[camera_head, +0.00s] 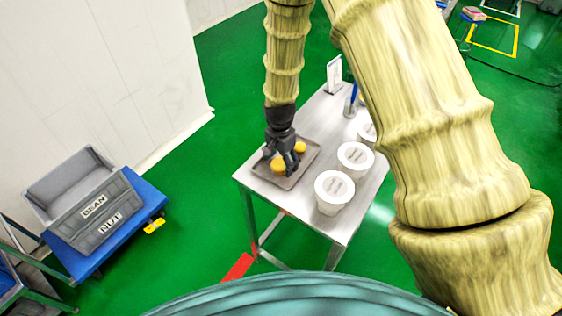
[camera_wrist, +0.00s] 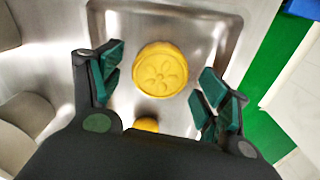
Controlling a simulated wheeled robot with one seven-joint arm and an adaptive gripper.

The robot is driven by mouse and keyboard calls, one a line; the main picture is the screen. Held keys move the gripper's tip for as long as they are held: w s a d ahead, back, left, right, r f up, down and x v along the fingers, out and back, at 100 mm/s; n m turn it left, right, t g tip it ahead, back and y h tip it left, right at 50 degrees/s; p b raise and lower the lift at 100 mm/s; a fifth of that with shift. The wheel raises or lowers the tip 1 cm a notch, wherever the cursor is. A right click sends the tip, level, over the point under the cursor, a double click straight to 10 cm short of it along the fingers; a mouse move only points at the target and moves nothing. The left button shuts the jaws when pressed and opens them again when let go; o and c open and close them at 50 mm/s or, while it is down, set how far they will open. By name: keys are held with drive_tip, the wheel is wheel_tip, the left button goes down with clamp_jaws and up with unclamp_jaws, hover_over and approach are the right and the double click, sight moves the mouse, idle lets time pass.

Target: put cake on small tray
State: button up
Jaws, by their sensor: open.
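A yellow round cake (camera_wrist: 161,70) with a flower pattern lies on the small metal tray (camera_wrist: 211,20). In the head view the cake (camera_head: 278,164) shows on the tray (camera_head: 262,170) at the table's left part. A second yellow cake (camera_wrist: 146,124) is partly hidden behind my wrist in the wrist view; it shows in the head view (camera_head: 300,147). My gripper (camera_wrist: 158,84) is open above the tray, its fingers on either side of the flower cake and apart from it. In the head view my gripper (camera_head: 286,164) is over the tray beside both cakes.
Several white tubs (camera_head: 334,190) stand on the metal table (camera_head: 339,226) right of the tray. A small white sign (camera_head: 334,74) and a blue item (camera_head: 351,100) stand at the back. Grey crates (camera_head: 90,210) sit on a blue cart at left.

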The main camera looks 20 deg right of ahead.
sight(281, 164)
wheel_tip(281, 164, up, 12)
drive_tip(key=b, duration=0.3)
drive_tip(key=shift+f, duration=0.2)
drive_tip(key=shift+s+a, duration=0.1)
idle(0.6)
